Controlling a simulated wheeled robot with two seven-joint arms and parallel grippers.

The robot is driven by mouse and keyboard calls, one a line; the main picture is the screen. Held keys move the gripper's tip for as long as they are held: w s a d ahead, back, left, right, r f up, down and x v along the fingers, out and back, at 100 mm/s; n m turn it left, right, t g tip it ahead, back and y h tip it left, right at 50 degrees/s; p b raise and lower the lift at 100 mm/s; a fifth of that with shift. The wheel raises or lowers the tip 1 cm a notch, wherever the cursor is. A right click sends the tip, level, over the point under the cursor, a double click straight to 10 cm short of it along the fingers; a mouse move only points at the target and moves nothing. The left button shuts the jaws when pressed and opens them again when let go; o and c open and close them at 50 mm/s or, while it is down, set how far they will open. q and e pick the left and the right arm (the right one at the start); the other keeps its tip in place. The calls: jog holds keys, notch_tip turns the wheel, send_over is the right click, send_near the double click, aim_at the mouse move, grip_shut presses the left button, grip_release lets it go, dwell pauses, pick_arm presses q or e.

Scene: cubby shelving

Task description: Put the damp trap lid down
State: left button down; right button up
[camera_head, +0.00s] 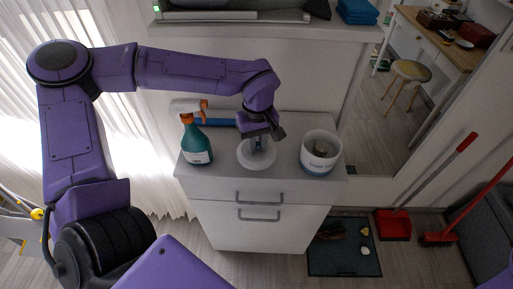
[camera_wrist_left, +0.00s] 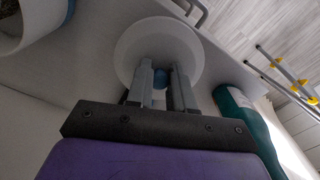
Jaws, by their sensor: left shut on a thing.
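The damp trap lid is a white round disc (camera_head: 258,160) with a blue knob; it also shows in the wrist view (camera_wrist_left: 135,42). My left gripper (camera_head: 258,143) points down over the lid, its fingers shut on the knob (camera_wrist_left: 160,78). The lid is level, at or just above the cabinet top; I cannot tell whether it touches. The damp trap tub (camera_head: 319,162), white with a blue label, stands uncovered to the right, its contents showing. My right gripper is out of view.
A teal spray bottle (camera_head: 196,143) with an orange trigger stands left of the lid on the cabinet top (camera_head: 222,177). A blue item (camera_head: 219,122) lies behind, partly hidden by my arm. A shelf (camera_head: 260,30) is above. Free surface is small.

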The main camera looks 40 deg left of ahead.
pick_arm(q)
jog(key=shift+w+a+f, duration=0.25)
jog(key=shift+a+f, duration=0.15)
jog(key=shift+f, duration=0.2)
notch_tip(320, 180, down, 4)
jog(key=shift+w+a+r, duration=0.15)
jog(key=shift+r, duration=0.1)
jog(key=c, duration=1)
grip_release()
jog(key=shift+f, duration=0.1)
notch_tip(320, 180, up, 12)
jog(key=shift+r, duration=0.2)
